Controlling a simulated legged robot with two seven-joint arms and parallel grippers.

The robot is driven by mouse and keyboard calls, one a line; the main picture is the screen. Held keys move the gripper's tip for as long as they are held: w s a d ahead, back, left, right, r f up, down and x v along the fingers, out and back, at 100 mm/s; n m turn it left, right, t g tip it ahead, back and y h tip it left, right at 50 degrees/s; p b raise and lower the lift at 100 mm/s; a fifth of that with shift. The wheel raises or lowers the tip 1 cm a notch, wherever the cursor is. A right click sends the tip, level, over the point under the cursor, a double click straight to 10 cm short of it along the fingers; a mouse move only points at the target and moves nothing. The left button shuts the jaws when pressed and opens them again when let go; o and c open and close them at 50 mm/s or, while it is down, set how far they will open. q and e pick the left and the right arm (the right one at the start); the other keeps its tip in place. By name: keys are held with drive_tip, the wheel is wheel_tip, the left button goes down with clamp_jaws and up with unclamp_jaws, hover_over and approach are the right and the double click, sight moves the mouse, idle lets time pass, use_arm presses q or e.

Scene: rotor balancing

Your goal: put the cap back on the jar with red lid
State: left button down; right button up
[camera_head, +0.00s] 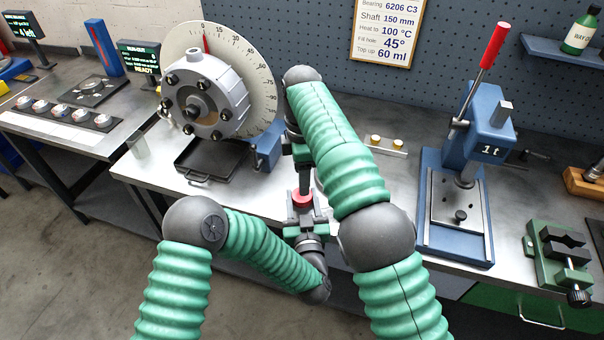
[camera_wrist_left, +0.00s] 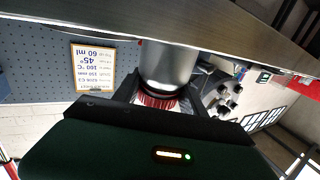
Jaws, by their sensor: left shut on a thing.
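The red lid (camera_head: 302,199) shows near the picture's middle, between the fingers of my left gripper (camera_head: 305,216). In the left wrist view the ribbed red lid (camera_wrist_left: 158,101) sits between the dark jaws. A grey cylinder (camera_wrist_left: 168,64) lines up with it there, with a dark band where they meet. I cannot tell whether this is the jar, or whether the lid is seated. My left gripper is shut on the lid. My right gripper (camera_head: 302,172) points down just above the lid, partly behind my right arm; its jaws cannot be read.
The bench's front edge runs behind my arms.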

sight(302, 204)
wheel_tip(302, 204, up, 2)
drive_tip(key=n, duration=0.3)
drive_tip(key=shift+n, duration=0.4)
wheel_tip(302, 204, down, 8)
drive_tip(key=shift+f, duration=0.1)
clamp_jaws()
drive_tip(key=m, duration=0.6)
drive_tip(key=shift+m, duration=0.3)
